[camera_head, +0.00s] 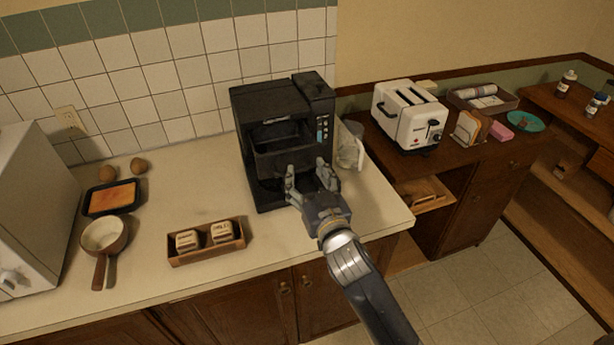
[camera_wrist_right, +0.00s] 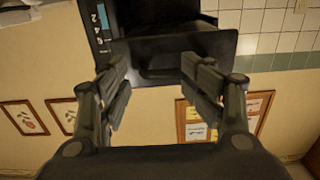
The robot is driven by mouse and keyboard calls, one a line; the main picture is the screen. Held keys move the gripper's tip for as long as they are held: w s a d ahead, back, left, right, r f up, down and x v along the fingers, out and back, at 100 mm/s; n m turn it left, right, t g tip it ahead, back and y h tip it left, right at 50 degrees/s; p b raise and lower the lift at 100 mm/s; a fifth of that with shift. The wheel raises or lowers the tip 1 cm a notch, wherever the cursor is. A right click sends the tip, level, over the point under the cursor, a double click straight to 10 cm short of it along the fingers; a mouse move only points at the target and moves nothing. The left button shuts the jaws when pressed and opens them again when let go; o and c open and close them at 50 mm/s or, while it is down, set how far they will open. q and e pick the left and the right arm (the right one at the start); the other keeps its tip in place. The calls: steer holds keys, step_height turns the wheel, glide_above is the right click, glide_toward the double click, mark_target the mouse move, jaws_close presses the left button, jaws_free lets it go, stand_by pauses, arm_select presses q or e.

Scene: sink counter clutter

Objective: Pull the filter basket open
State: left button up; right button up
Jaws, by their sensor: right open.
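The black coffee maker (camera_head: 272,103) stands on the counter against the tiled wall. Its filter basket (camera_head: 280,156) is a dark drawer-like part in the front, and it appears to stick out from the body. In the right wrist view the basket (camera_wrist_right: 180,45) lies just beyond the fingers, its open top dark. My right gripper (camera_head: 313,172) is open in front of the basket, with a finger towards each side. In the right wrist view the gripper (camera_wrist_right: 152,72) has nothing between its fingertips; contact with the basket cannot be told. My left gripper is not in view.
A glass jug (camera_head: 350,146) stands right of the coffee maker. A wooden box with two small containers (camera_head: 205,240), a saucepan (camera_head: 104,236) and a black tray (camera_head: 112,197) are on the left counter. A white toaster (camera_head: 409,115) is on the right cabinet.

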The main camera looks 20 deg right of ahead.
steer(key=shift+s+a+r, duration=0.1)
steer(key=shift+s+a, duration=0.05)
steer(key=shift+a, duration=0.4)
steer(key=shift+s+a, duration=0.1)
steer(key=shift+a, duration=0.45)
jaws_close()
steer(key=shift+s+d, duration=0.1)
steer(key=shift+d, duration=0.25)
steer(key=shift+w+a, duration=0.3)
steer(key=shift+a, duration=0.1)
steer(key=c, duration=1)
jaws_free()
steer(key=shift+a, duration=0.15)
steer(key=o, duration=0.9)
steer(key=shift+a, duration=0.1)
steer(key=shift+c, duration=0.2)
steer(key=o, duration=1)
steer(key=shift+d, duration=0.25)
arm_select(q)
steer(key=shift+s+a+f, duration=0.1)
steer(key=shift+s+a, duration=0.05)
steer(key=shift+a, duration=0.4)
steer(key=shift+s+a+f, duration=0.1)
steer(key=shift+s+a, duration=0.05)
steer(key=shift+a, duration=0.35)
arm_select(e)
steer(key=shift+d, duration=0.15)
